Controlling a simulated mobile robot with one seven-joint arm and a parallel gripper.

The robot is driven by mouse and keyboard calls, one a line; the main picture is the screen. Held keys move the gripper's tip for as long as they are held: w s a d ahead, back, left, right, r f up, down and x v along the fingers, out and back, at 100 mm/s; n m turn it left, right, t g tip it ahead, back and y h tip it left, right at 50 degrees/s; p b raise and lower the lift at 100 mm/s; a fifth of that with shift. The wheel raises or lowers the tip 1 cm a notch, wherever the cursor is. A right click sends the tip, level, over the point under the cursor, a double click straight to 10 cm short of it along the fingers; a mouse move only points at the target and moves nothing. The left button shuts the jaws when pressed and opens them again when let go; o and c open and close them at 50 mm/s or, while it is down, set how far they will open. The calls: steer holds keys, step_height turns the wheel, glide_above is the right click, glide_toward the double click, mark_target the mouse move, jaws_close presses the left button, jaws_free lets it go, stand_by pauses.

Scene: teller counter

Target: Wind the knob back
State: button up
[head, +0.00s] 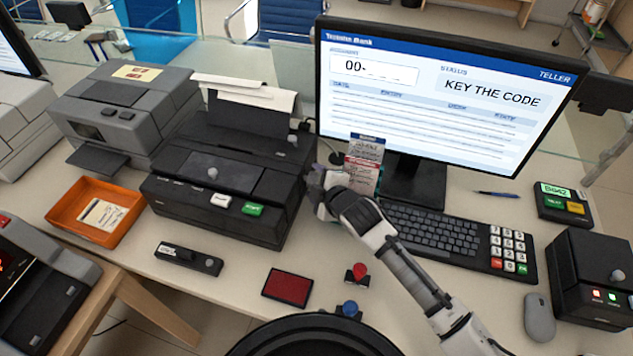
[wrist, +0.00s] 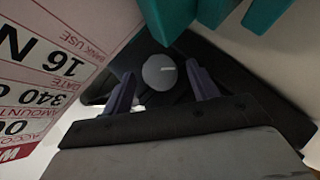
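A round grey knob (wrist: 160,72) with a small pale mark on its face shows in the wrist view against a black surface. In the head view, the black printer (head: 225,180) stands left of my gripper (head: 318,183), which is at its right side. The knob in front of my gripper cannot be made out in the head view. In the wrist view my gripper (wrist: 162,90) is open, one finger on each side of the knob's outline, with gaps between. Whether the fingertips reach as deep as the knob, I cannot tell.
A printed slip (head: 365,165) stands upright just right of my gripper, large at left in the wrist view (wrist: 50,70). The monitor (head: 440,95) reads "KEY THE CODE". The keyboard (head: 435,235) lies to the right. A red pad (head: 287,287) and red-knobbed stamp (head: 360,272) lie in front.

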steer(key=b+v, duration=0.2)
steer(key=v, duration=1.2)
